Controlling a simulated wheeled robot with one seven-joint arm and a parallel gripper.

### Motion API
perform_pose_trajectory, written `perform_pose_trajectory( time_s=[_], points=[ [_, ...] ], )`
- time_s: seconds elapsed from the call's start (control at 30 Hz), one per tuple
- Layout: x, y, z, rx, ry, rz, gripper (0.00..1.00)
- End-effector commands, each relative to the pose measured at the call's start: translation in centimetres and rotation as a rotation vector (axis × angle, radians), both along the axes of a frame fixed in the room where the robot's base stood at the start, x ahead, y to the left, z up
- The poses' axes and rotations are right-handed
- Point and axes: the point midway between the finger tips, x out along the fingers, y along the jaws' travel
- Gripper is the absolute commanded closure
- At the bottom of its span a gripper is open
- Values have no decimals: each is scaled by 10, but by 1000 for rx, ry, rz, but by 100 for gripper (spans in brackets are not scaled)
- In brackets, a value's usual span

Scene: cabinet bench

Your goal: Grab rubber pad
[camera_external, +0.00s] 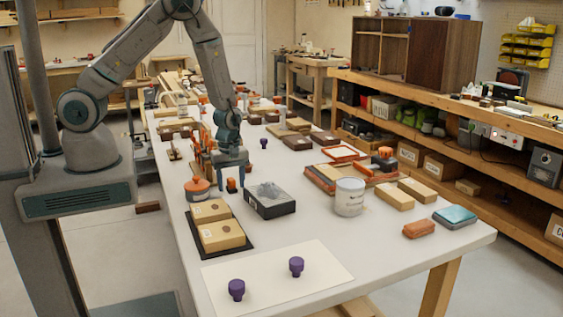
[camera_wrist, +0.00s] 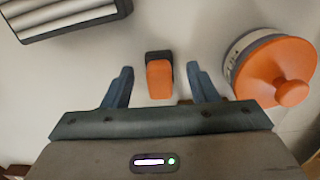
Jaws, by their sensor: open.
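My gripper (camera_external: 229,174) is open and points down over the near-left part of the table. In the wrist view its two blue fingers (camera_wrist: 160,70) stand apart, on either side of a small orange block with a black base (camera_wrist: 160,78). This block also shows in the external view (camera_external: 231,186), on the table under my gripper. The fingers do not appear to touch it; their exact height is hard to judge. No label marks the rubber pad, and I cannot tell whether this block is it. A teal-topped pad (camera_external: 455,215) and an orange-brown block (camera_external: 419,229) lie at the right.
An orange-lidded tin (camera_wrist: 271,72) stands close to one finger. A black box with a grey top (camera_external: 269,201) is on the other side. A dark tray (camera_external: 222,252) holds tan blocks. A white can (camera_external: 350,197) and purple knobs (camera_external: 237,290) stand farther off.

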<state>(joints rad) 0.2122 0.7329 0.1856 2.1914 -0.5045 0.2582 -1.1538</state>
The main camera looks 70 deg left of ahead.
Motion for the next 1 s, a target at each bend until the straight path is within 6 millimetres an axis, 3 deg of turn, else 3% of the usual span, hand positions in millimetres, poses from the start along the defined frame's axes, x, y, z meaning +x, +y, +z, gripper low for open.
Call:
perform_pose_trajectory(
  time_s=[0.3, 0.47, 0.5, 1.0],
  points=[
    [0, 0, -4, 0, -2, 0, 47],
    [0, 0, -4, 0, -2, 0, 92],
    [0, 0, -4, 0, -2, 0, 96],
    [1, -1, 5, 0, -3, -2, 96]
  ],
)
